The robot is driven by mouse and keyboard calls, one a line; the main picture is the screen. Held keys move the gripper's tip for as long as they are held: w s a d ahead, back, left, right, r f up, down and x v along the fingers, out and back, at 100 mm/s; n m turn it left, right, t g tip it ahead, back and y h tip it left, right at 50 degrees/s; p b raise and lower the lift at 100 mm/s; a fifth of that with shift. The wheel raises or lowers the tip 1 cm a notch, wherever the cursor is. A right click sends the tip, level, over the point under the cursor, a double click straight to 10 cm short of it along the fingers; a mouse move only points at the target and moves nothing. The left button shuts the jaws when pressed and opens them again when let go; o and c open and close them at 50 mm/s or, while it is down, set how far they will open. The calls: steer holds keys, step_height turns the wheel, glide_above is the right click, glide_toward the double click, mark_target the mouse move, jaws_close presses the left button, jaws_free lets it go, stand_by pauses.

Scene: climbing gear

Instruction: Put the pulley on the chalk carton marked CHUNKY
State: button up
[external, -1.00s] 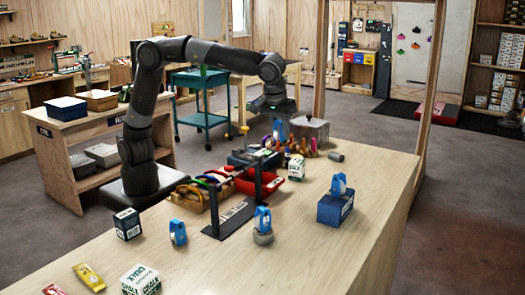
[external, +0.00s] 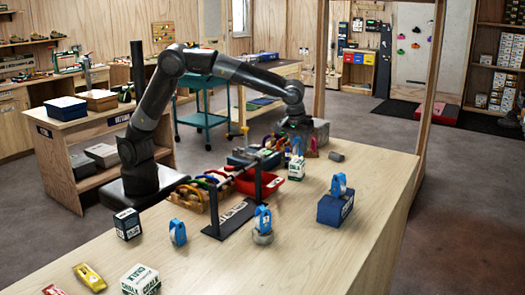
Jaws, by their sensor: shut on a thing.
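My gripper (external: 296,134) is at the far side of the bench, pointing down and shut on a blue pulley (external: 296,147). The pulley is right above a small white and green chalk carton (external: 297,169); I cannot tell whether they touch. The lettering on this carton is too small to read. Another white and green chalk carton (external: 141,281) stands at the near left, and a dark and white carton (external: 127,224) behind it. Other blue pulleys stand on the bench (external: 178,232), on a grey round thing (external: 263,220) and on a blue box (external: 335,208).
A black stand (external: 229,219) with uprights is mid-bench, near a red tray (external: 266,188) and a wooden crate (external: 190,203) of colourful gear. A grey box (external: 320,131) is behind my gripper. A dark cylinder (external: 337,157) lies to the right. The bench's right front is clear.

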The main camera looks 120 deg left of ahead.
steer(key=shift+f, duration=0.85)
steer(key=o, duration=1)
steer(key=shift+f, duration=0.1)
steer(key=v, duration=1.2)
steer(key=shift+d, duration=0.1)
